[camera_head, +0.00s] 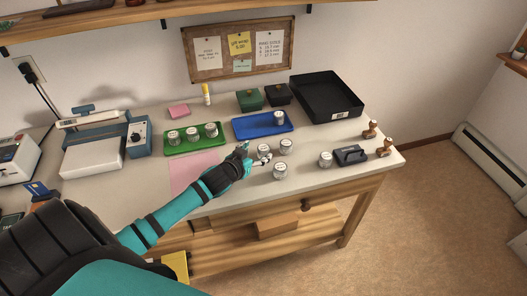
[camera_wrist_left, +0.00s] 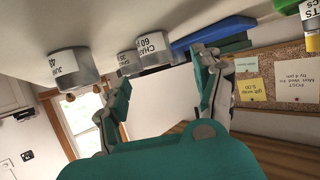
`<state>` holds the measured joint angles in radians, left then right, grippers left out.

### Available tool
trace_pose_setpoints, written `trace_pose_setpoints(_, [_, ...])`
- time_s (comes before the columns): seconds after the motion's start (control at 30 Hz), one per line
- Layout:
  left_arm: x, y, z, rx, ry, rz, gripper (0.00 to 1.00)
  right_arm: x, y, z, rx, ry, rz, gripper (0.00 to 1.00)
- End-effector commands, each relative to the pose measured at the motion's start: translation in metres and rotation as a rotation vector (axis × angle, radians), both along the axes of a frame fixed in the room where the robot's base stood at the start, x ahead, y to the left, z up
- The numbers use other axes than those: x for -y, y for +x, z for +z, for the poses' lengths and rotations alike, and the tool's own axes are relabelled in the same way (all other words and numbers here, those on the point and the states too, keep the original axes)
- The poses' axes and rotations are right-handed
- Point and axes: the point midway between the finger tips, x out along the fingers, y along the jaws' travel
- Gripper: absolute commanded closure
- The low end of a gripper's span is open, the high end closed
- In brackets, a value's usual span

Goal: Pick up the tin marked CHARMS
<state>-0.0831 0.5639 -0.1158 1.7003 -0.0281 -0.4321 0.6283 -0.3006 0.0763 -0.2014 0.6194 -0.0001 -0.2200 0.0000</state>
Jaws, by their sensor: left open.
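The tin marked CHARMS (camera_wrist_left: 153,48) is a squat silver tin; in the left wrist view, seen upside down, its label shows only "CHA" and "60". In the head view it appears to be the tin (camera_head: 264,150) just beyond my left fingertips, though its label cannot be read there. My left gripper (camera_head: 262,160) is open and empty, reaching in low over the table just short of this tin. Its spread fingers (camera_wrist_left: 166,88) show in the left wrist view, with the tin beyond them and not between them. My right gripper is not in view.
A tin starting "JUM" (camera_wrist_left: 72,68) and a partly covered tin (camera_wrist_left: 128,63) stand nearby. More tins (camera_head: 280,170) (camera_head: 325,159) are to the right. A blue tray (camera_head: 245,130) and green tray (camera_head: 175,149) lie behind. A black stamp-like block (camera_head: 349,155) sits near the right edge.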

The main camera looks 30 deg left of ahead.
Motion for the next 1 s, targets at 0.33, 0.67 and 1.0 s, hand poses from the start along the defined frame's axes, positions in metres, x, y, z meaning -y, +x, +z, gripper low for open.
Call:
trace_pose_setpoints(0.33, [-0.002, 0.038, -0.013, 0.0, -0.001, 0.001, 0.32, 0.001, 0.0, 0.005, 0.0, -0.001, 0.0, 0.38])
trace_pose_setpoints(0.67, [-0.002, 0.051, -0.02, -0.001, 0.0, 0.0, 0.32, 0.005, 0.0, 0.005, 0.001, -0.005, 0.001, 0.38])
trace_pose_setpoints(1.0, [-0.002, 0.051, -0.02, -0.001, 0.0, 0.0, 0.68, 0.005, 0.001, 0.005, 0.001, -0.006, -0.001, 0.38])
